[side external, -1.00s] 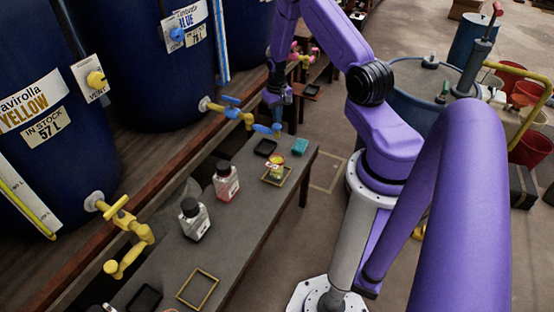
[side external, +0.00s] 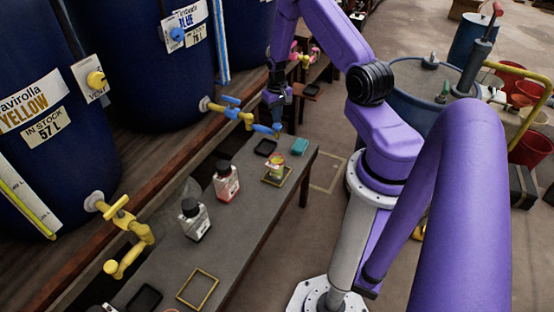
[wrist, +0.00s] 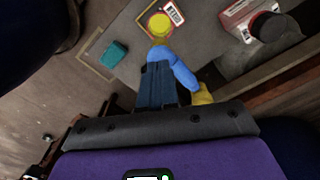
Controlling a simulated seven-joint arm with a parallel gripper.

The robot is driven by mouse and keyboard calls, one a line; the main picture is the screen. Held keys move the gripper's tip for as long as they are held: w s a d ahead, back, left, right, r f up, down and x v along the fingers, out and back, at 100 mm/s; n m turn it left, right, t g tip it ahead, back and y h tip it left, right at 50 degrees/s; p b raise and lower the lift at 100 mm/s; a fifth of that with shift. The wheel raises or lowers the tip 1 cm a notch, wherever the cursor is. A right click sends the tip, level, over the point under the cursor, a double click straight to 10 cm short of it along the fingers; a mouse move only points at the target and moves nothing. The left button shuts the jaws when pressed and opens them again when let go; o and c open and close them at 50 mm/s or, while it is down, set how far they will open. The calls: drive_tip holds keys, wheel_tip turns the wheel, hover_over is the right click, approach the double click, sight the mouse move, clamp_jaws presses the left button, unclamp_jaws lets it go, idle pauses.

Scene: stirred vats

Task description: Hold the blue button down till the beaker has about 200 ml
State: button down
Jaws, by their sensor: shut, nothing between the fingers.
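The beaker (side external: 276,164) is a small vessel with yellow in it, on a yellow-framed pad near the far end of the bench. It shows from above in the wrist view (wrist: 159,25), beside a white label. The blue-and-yellow tap (side external: 248,122) of the blue vat reaches over the bench; its blue end (wrist: 160,54) lies at my fingertips in the wrist view. My gripper (wrist: 158,65) is shut and empty, its tips at or against that blue end. The fingers hide part of it, so I cannot tell how far the button is pressed. The beaker's scale is too small to read.
Two dark-capped bottles, one red-labelled (side external: 226,182) and one white (side external: 195,221), stand on the bench nearer the camera. A teal block (side external: 300,145) lies beyond the beaker. The yellow tap (side external: 130,228) overhangs the bench at left. An empty yellow frame (side external: 198,289) lies at the near end.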

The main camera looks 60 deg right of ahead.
drive_tip(key=shift+f, duration=0.15)
idle(0.5)
drive_tip(key=shift+f, duration=1.15)
idle(1.0)
wheel_tip(320, 180, up, 8)
idle(0.5)
drive_tip(key=shift+r, duration=0.1)
idle(0.9)
drive_tip(key=shift+f, duration=2.8)
drive_tip(key=shift+f, duration=0.15)
